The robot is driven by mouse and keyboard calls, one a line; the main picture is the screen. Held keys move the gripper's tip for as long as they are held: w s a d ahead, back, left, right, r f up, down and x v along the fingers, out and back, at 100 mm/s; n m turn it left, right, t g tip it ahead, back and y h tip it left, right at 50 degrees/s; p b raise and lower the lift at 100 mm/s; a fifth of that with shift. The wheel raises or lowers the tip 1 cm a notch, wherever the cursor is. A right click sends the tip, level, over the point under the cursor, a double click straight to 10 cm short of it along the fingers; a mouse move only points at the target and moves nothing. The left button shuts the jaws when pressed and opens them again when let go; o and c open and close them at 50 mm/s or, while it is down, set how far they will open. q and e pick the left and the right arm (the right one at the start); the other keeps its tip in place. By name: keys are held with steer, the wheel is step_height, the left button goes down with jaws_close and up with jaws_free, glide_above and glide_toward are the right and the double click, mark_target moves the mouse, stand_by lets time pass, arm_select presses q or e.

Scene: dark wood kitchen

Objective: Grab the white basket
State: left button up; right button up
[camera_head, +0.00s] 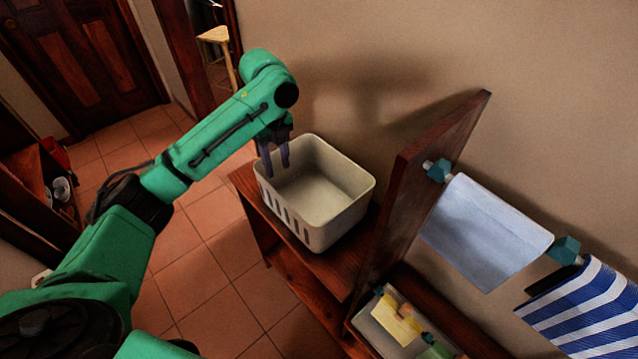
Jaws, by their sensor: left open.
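The white basket (345,215) stands upright on a dark wood cabinet top (250,190) in the middle of the head view. It is open at the top, looks empty and has slots in its front side. My left gripper (275,168) points down at the basket's left rim. Its two fingers are apart, with nothing seen held between them. I cannot tell whether the fingers touch the rim or straddle it. My right gripper is not in view.
A tall dark wood panel (415,185) rises just right of the basket. A pale cloth (485,235) and a blue striped cloth (590,315) hang on the wall beyond it. A container (385,318) sits lower right. Tiled floor (195,260) is clear at left.

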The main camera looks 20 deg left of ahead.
arm_select(q)
steer(key=p, duration=0.2)
glide_above(281, 204)
steer(key=s, duration=0.1)
step_height(281, 204, down, 5)
steer(key=f, duration=0.1)
steer(key=w+f, duration=0.1)
steer(key=f, duration=0.1)
steer(key=shift+a, duration=0.1)
step_height(281, 204, down, 4)
steer(key=shift+w+f+p, duration=0.1)
steer(key=shift+f+p, duration=0.05)
steer(key=shift+p, duration=0.8)
steer(key=shift+f, duration=0.4)
jaws_close()
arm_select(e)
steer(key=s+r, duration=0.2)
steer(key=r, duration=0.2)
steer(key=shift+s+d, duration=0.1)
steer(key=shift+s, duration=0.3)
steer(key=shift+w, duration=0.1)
